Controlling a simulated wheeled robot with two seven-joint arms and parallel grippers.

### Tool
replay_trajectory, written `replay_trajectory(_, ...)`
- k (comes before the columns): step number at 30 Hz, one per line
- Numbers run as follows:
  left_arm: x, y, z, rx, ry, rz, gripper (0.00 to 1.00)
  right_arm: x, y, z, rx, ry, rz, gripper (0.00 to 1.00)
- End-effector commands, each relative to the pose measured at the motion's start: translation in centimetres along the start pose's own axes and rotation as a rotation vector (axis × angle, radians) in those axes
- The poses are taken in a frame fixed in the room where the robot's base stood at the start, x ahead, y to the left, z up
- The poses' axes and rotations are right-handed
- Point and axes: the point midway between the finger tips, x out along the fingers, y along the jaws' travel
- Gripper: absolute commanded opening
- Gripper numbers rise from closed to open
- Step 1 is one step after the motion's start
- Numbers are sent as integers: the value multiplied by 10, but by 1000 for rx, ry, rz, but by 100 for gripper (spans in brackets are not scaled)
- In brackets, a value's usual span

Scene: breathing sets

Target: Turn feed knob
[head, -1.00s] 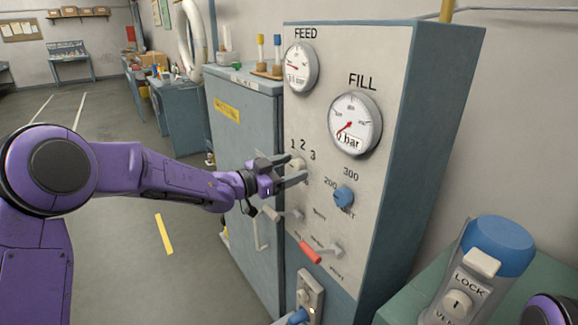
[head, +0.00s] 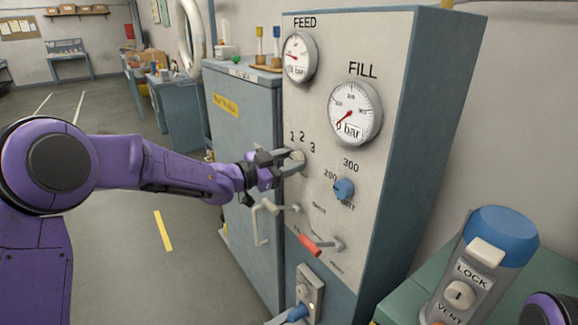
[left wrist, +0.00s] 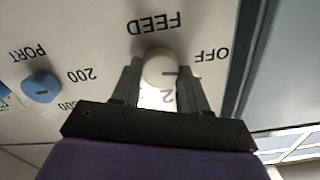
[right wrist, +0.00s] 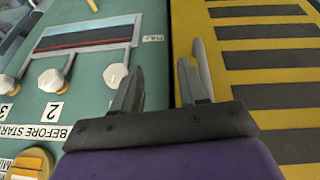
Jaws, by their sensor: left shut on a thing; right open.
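The feed knob (left wrist: 160,68) is a pale round knob on the panel, with FEED, OFF and a 2 printed around it in the left wrist view. It also shows in the head view (head: 298,157), below the numbers 1, 2, 3. My left gripper (left wrist: 158,80) is shut on it, one finger on each side. In the head view my left gripper (head: 291,163) reaches the panel from the left and partly hides the knob. My right gripper (right wrist: 160,80) is open and empty above a green and yellow surface.
The panel (head: 330,60) carries a FEED gauge (head: 299,58), a FILL gauge (head: 354,112), a blue knob (head: 344,188) and a red-handled lever (head: 310,246). A blue-topped LOCK/VENT unit (head: 500,235) stands at the right. White knobs (right wrist: 52,80) lie left of my right gripper.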

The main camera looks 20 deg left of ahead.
Motion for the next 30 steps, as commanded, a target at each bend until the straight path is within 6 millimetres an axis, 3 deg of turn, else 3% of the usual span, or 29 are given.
replay_trajectory(15,0,3,5,422,-1,0,13,50,-4,21,0,0,0,43)
replay_trajectory(30,0,2,2,615,-1,2,13,69,-6,28,0,0,0,43)
